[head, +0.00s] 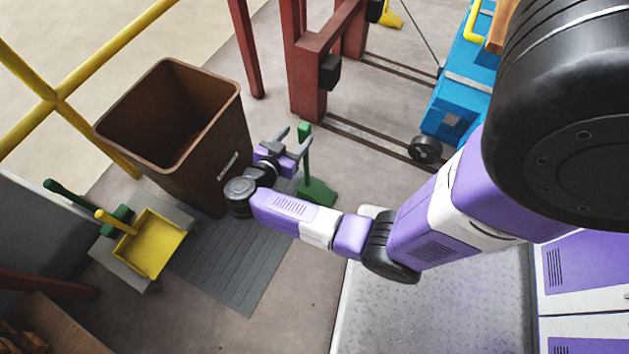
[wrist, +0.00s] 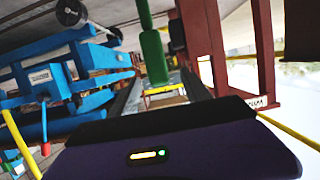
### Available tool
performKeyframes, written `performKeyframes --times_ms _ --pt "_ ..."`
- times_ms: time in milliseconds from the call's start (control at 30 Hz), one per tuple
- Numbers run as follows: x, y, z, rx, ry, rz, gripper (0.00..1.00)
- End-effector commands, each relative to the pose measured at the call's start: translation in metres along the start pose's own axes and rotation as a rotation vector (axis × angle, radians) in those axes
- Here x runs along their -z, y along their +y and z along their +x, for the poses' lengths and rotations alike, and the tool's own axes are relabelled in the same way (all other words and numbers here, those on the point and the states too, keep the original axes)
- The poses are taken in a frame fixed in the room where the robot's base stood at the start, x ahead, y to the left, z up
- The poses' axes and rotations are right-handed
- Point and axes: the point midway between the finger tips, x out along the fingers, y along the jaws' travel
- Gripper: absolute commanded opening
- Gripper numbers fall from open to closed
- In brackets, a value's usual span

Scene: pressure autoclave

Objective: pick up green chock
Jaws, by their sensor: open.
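The green chock (head: 317,192) rests on the floor in the head view, just right of the grey slatted mat. A thin green upright handle with a block-like top rises from its wedge-shaped base. My gripper (head: 294,138) is open, beside the handle's upper part; its right finger looks very near the handle. I cannot tell whether they touch or whether the handle is between the fingers. In the wrist view a green upright piece (wrist: 154,57), which looks like part of the chock, stands ahead of the purple gripper housing.
A brown bin (head: 226,150) stands close left of my gripper. A yellow dustpan (head: 157,246) lies near the slatted mat (head: 245,275). A red steel frame (head: 307,75) and floor rails are behind the chock.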

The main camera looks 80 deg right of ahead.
Motion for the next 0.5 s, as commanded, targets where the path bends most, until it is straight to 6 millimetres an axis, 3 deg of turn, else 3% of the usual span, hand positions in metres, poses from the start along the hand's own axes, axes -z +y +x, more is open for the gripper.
performKeyframes --times_ms 500 --pt "-0.003 0.004 0.06 -0.01 -0.004 0.0 0.56"
